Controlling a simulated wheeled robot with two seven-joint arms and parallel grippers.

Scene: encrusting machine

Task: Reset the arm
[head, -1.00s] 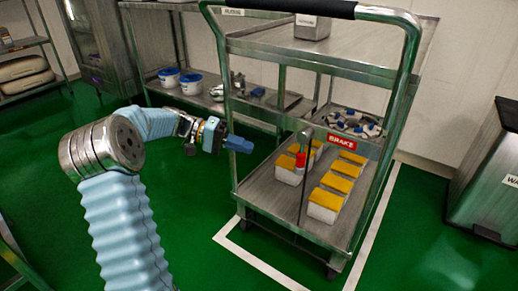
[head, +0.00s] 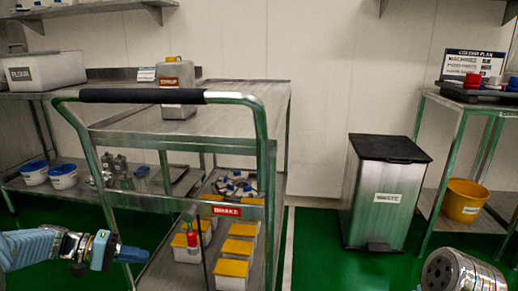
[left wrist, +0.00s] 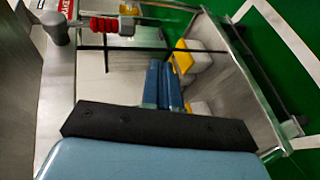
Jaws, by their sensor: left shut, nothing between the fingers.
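My left gripper (head: 132,254) shows at the lower left of the head view, in front of the cart's left side. In the left wrist view its two blue fingers (left wrist: 164,86) lie together with nothing between them. My left forearm has a light blue sleeve. A round grey metal joint (head: 455,272) of my right arm shows at the lower right of the head view, but the right gripper is outside the frame. The steel cart (head: 215,122) with a black push handle stands close to the left gripper; I cannot tell whether they touch.
White boxes with yellow lids (head: 231,267) stand on the cart's lower shelf, by a red-gripped brake lever (head: 192,240). A steel waste bin (head: 382,195) and a yellow bucket (head: 463,200) are at right. Green floor is clear between cart and bin.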

